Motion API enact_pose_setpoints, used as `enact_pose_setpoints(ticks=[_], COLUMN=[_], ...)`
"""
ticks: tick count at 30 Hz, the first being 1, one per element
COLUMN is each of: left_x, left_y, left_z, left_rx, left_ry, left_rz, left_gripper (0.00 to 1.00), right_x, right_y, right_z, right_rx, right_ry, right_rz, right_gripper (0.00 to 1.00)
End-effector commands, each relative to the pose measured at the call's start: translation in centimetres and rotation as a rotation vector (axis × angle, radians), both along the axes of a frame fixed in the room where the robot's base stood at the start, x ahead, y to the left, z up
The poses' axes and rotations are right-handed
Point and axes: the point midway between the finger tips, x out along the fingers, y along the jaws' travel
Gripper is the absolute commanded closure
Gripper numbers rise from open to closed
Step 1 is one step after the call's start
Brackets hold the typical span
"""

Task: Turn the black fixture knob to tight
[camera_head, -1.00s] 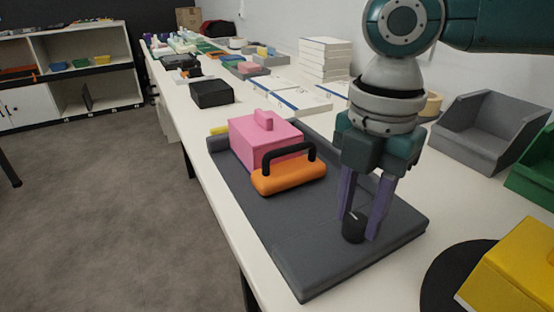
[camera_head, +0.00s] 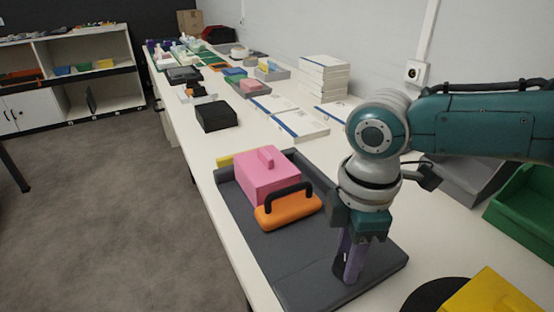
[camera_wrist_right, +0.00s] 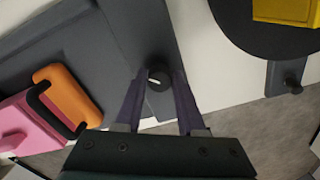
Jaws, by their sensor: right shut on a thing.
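The black knob (camera_head: 338,267) stands on the near end of the dark grey fixture base (camera_head: 300,282). In the head view my right gripper (camera_head: 347,272) comes down from above and partly hides the knob. In the right wrist view the knob (camera_wrist_right: 158,77) sits between the two purple fingertips (camera_wrist_right: 157,92), with a short white mark on its top. My right gripper is shut on the knob. My left gripper is not in view.
A pink block (camera_head: 266,178) and an orange block with a black handle (camera_head: 288,211) sit on the base. A yellow box (camera_head: 492,294) stands on a black disc at the near right. Grey and green bins (camera_head: 525,205) are behind my right arm. White table shows beside the base.

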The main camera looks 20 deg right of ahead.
Motion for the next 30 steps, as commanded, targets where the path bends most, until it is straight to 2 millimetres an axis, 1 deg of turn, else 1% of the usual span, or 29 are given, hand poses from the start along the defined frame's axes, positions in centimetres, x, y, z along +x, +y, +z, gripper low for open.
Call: enact_pose_setpoints(ticks=[1,12,21,30], left_x=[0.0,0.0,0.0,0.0], left_y=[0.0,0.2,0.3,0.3], left_z=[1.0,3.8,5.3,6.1], left_rx=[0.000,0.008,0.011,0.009], left_ry=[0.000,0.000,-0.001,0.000], left_rz=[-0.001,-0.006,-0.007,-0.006], left_gripper=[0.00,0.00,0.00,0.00], right_x=[-0.1,-0.2,-0.3,-0.2], right_y=[0.1,0.2,0.3,0.3], right_z=[0.5,0.4,0.3,0.2], right_rx=[0.002,0.003,0.002,0.002], right_ry=[0.005,0.004,0.004,0.003], right_rz=[-0.044,-0.395,-0.653,-0.822], right_gripper=[1.00,1.00,1.00,1.00])
